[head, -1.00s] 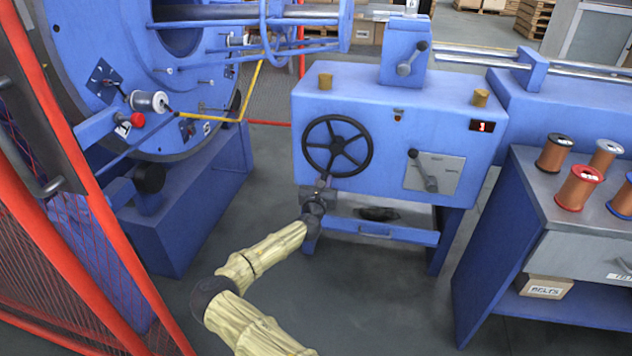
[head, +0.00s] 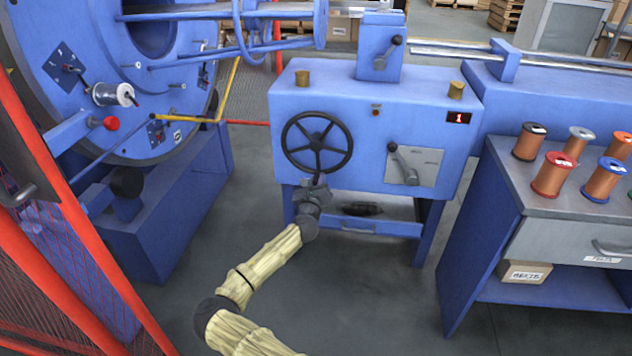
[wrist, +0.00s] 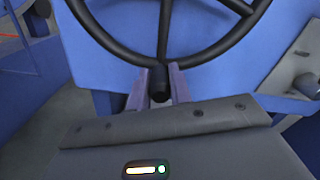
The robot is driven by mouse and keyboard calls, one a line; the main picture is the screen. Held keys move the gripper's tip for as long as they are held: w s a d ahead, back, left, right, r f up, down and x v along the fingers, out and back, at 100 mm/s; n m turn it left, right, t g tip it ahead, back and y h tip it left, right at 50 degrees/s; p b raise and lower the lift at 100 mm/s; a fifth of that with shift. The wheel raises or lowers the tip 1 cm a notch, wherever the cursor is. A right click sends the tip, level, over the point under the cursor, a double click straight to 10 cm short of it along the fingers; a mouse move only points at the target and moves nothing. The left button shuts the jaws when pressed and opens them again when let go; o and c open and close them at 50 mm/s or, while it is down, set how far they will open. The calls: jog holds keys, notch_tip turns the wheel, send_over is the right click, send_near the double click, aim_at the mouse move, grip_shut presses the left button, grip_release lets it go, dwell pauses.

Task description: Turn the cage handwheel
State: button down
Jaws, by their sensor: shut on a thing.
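The black spoked cage handwheel (head: 317,124) is on the front left of the blue machine box. In the wrist view its lower rim and spokes (wrist: 163,50) fill the upper part. My gripper (head: 317,180) is at the bottom of the wheel. In the wrist view my gripper's two fingers (wrist: 159,84) are shut on a short black knob (wrist: 159,90) at the lower rim, one finger on each side. The knob's far end, where it meets the rim, is partly hidden.
A lever on a grey plate (head: 415,165) is right of the wheel. The large blue disc (head: 75,75) with a bobbin stands left, behind a red mesh guard (head: 60,270). A bench with copper spools (head: 560,175) is at right. The floor between is clear.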

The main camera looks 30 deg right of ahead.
aim_at(319, 149)
jog(key=c, duration=1.3)
grip_release()
jog(key=shift+f, duration=0.1)
jog(key=shift+o, duration=0.2)
notch_tip(319, 149, up, 10)
jog(key=p, duration=0.4)
jog(key=shift+d, duration=0.15)
